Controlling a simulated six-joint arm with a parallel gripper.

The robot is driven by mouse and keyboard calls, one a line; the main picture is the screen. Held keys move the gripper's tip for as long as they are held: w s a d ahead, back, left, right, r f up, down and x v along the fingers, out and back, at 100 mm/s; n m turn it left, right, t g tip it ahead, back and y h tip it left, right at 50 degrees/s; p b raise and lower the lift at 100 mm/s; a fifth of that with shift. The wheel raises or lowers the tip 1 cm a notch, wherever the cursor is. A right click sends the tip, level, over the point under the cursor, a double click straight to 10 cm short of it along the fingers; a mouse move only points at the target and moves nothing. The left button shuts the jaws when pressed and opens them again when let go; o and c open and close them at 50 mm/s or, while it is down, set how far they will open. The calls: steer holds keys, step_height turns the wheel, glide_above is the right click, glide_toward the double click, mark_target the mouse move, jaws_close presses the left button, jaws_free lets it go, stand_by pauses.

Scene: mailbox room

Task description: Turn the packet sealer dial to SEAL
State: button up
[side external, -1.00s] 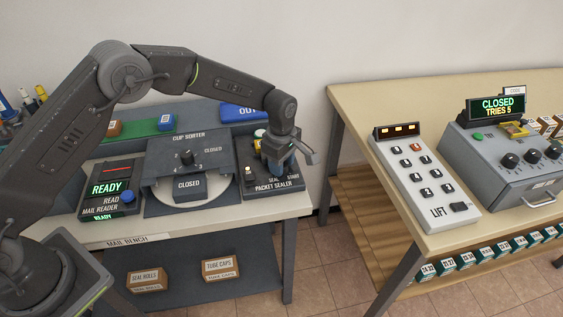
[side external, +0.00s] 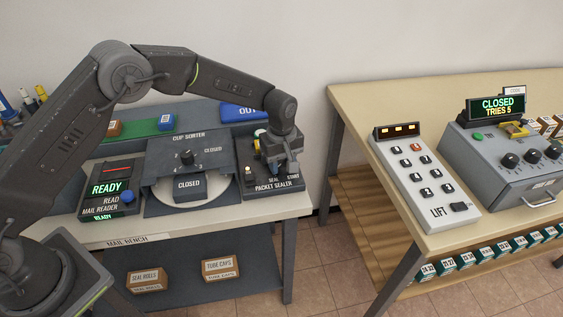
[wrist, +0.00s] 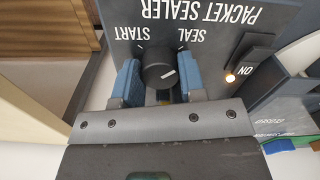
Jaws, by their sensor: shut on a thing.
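The packet sealer (side external: 262,188) is a dark panel at the right end of the mail bench. In the wrist view the packet sealer (wrist: 200,22) appears upside down, with START at the left and SEAL at the right above its black dial (wrist: 159,66). A white mark shows on the lower right of the dial, away from both labels. My gripper (wrist: 158,72) has its blue fingers on either side of the dial and is shut on it. In the side view my gripper (side external: 278,168) is low over the panel and hides the dial.
A lit ON switch (wrist: 243,62) stands beside the dial. The cup sorter (side external: 187,160) and mail reader (side external: 110,188) are left of the sealer. A second table (side external: 350,98) with a lift keypad (side external: 424,178) stands right, across a gap.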

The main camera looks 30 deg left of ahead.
mark_target(281, 163)
stand_by(0.4)
steer(key=o, duration=0.9)
steer(key=shift+r, duration=0.1)
step_height(281, 163, up, 14)
steer(key=shift+f, duration=0.15)
